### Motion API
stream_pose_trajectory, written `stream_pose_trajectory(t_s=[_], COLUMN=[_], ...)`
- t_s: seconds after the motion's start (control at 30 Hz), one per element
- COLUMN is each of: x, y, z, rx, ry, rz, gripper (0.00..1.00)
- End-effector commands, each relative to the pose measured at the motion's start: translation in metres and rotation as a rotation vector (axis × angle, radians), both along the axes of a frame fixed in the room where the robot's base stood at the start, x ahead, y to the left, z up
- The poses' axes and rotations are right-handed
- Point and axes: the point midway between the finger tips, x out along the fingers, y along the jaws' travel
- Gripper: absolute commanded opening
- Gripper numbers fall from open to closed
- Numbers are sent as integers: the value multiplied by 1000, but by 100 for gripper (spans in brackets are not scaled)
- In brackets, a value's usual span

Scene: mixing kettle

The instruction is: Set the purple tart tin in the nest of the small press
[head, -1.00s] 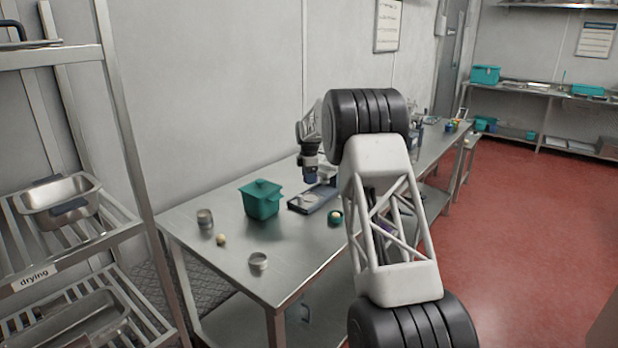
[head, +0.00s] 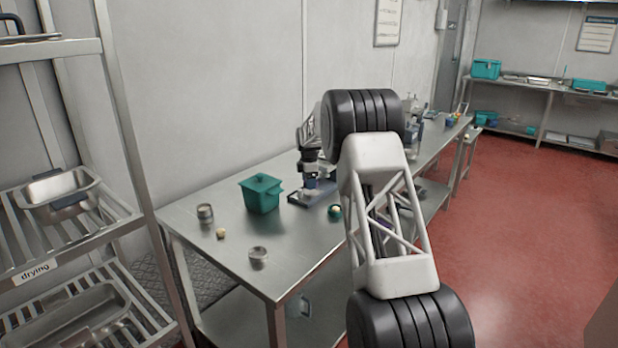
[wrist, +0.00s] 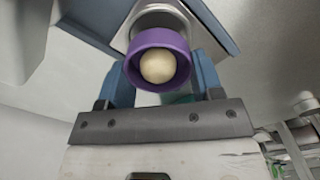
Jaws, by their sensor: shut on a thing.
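The purple tart tin (wrist: 137,66) sits between my gripper's two blue fingers (wrist: 160,76) in the wrist view, shut on it. A pale round ball lies inside the tin (wrist: 158,67). Right beyond the tin is a grey metal piece with a rounded opening (wrist: 152,20), apparently the nest, set in the blue-edged press base (wrist: 221,28). The tin overlaps it in view; I cannot tell whether they touch. In the head view, my gripper (head: 309,190) is low over the small press's dark blue base (head: 298,200). The tin is not clear there.
A teal lidded box (head: 262,196) stands left of the press. A metal cup (head: 205,213), a pale ball (head: 221,233) and a metal ring-like tin (head: 258,255) lie nearer the left. A green round item (head: 335,211) sits just right of the press.

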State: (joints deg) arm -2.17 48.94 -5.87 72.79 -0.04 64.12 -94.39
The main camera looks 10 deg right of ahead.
Motion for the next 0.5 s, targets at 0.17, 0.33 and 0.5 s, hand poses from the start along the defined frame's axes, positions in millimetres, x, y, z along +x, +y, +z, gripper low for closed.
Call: stream_pose_trajectory(t_s=[0.17, 0.33, 0.5], x=[0, 0, 0], y=[0, 0, 0], z=[-8, -10, -11], rx=[1, 1, 1], ry=[1, 0, 0], rz=[0, 0, 0], gripper=[38, 38, 38])
